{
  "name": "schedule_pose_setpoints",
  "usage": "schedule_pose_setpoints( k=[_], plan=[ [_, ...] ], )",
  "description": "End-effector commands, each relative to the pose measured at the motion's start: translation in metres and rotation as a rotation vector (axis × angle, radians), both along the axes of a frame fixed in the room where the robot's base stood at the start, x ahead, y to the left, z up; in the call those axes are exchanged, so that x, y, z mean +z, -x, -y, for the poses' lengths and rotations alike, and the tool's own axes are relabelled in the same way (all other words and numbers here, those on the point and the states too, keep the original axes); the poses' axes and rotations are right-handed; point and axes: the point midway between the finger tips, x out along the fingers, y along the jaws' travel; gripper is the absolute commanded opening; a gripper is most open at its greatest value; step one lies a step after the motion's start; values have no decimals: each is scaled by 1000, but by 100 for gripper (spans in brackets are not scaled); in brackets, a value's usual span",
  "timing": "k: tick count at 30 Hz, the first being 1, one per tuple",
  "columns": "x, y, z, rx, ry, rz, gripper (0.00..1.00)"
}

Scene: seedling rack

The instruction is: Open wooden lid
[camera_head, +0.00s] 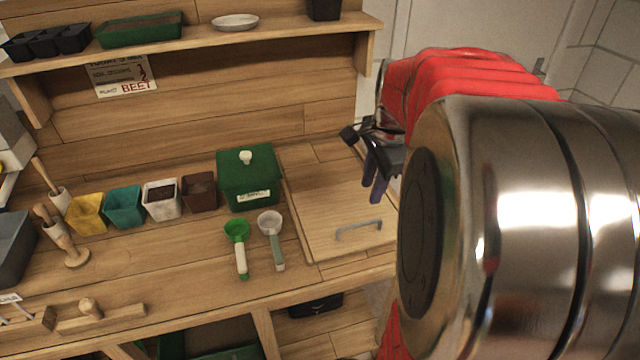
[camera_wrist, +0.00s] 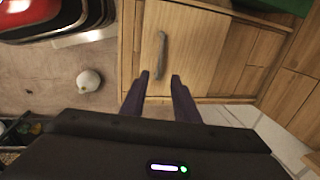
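The wooden lid (camera_head: 325,205) lies flat and closed in the right part of the bench top. Its grey bar handle (camera_head: 358,229) is near the lid's front edge. In the wrist view the lid (camera_wrist: 195,50) and its handle (camera_wrist: 161,52) show beyond my fingertips. My gripper (camera_head: 373,192) is above the lid's right side, with its dark fingers pointing down. In the wrist view my gripper (camera_wrist: 160,76) is open and empty, with its two fingers apart and the handle's lower end between them in the picture. The gripper appears apart from the handle.
A green box with a lid (camera_head: 247,180) stands left of the wooden lid. A green scoop (camera_head: 238,245) and a grey scoop (camera_head: 271,240) lie near the lid's left edge. Several small pots stand farther left. A shelf (camera_head: 200,40) runs above the bench. A white round object (camera_wrist: 88,80) is on the floor.

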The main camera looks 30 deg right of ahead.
Motion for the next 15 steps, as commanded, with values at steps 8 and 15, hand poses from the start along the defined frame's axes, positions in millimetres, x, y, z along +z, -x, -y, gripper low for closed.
schedule_pose_setpoints(
  k=[8, 15],
  plan=[
    [-7, -1, 0, 2, 0, -1, 28],
    [-35, -6, 1, 3, -1, -3, 28]
  ],
)
